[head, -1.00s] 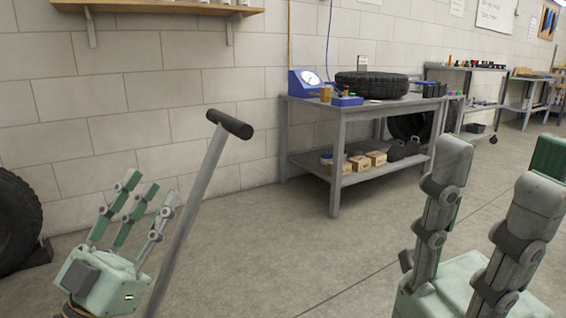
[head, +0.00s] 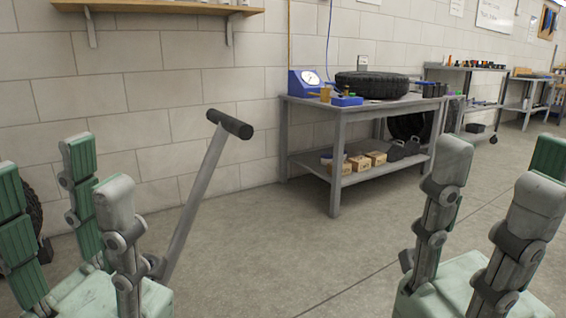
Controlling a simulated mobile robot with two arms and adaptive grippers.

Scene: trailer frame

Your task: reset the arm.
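My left gripper (head: 88,215) is at the lower left, close to the camera, with its green and grey fingers pointing up and spread apart. It is open and nothing shows between the fingers. My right gripper (head: 490,205) is at the lower right, also upright, with its fingers apart and empty; its right edge is cut off by the frame. A grey lever with a black T-shaped grip (head: 230,124) leans up to the right, behind and to the right of my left gripper. Its lower end is hidden by that gripper.
A grey metal workbench (head: 335,160) stands against the block wall, holding a tire (head: 372,85) and a blue gauge (head: 304,82). Boxes lie on its lower shelf. Another tire (head: 33,212) is partly hidden at the left. The floor between my grippers is clear.

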